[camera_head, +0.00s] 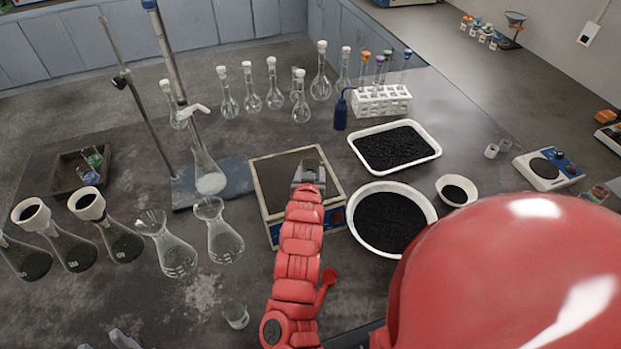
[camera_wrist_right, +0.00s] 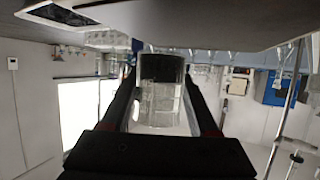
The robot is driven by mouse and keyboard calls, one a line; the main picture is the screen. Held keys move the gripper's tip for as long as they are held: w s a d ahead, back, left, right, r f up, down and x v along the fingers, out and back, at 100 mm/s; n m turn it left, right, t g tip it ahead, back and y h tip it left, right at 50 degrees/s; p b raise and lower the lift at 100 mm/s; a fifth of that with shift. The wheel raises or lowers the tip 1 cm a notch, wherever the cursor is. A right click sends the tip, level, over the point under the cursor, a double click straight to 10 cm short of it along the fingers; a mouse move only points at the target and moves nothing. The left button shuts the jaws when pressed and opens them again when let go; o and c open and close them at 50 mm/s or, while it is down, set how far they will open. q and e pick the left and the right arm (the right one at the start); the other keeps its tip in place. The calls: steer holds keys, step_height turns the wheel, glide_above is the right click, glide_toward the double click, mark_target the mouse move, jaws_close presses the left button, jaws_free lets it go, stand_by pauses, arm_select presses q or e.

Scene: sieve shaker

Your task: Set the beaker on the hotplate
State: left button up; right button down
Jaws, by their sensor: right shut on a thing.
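My right gripper (camera_head: 308,176) is over the square, dark-topped plate (camera_head: 272,166) with a pale rim and blue front, which looks like the hotplate. The beaker is hidden by the gripper in the head view. I cannot tell whether the beaker touches the plate. My left gripper is not in view.
A white dish (camera_head: 358,195) and a white tray (camera_head: 433,152) of black grains lie right of the plate. A flask on a stand (camera_head: 207,172) is to its left. Several flasks (camera_head: 225,240) stand at left, and a small beaker (camera_head: 236,316) in front. A white round-plate device (camera_head: 545,170) is at right.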

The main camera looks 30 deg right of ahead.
step_height(320, 180, down, 2)
steer(key=shift+s+f+p, duration=0.15)
steer(key=shift+f+p, duration=0.1)
steer(key=shift+p, duration=0.3)
steer(key=shift+f, duration=0.15)
steer(key=shift+f+b, duration=0.15)
steer(key=shift+b, duration=0.2)
steer(key=shift+c, duration=0.7)
jaws_free()
